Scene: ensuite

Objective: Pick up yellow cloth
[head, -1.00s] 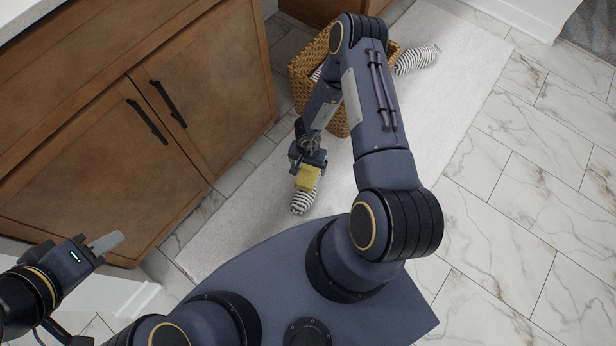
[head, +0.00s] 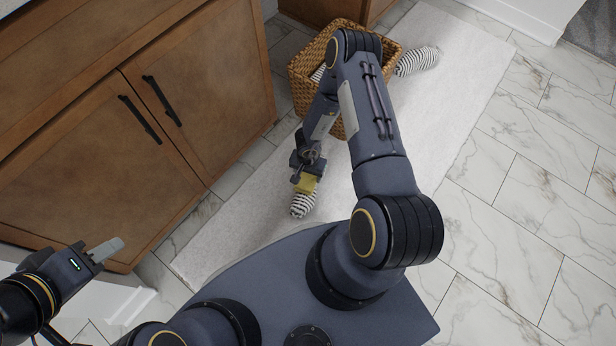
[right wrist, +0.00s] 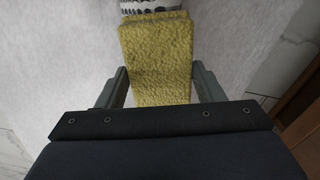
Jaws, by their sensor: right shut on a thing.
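The yellow cloth (head: 306,183) is a small, thick, fuzzy folded piece. In the right wrist view the cloth (right wrist: 157,55) fills the space between the two fingers. My right gripper (head: 304,177) is shut on it, with a finger on each side. The gripper hides part of the cloth in the head view. A black-and-white striped rolled item (head: 302,205) shows just beyond the cloth, over the mat; I cannot tell whether they touch. My left gripper (head: 98,252) is at the left, away from the cloth, with its fingers seen from the side.
A wicker basket (head: 308,72) stands on the pale mat (head: 455,75), partly behind my right arm. Another striped roll (head: 417,61) lies beside it. A wooden cabinet (head: 90,100) with black handles borders the left. Marble-tiled floor (head: 520,200) is clear at right.

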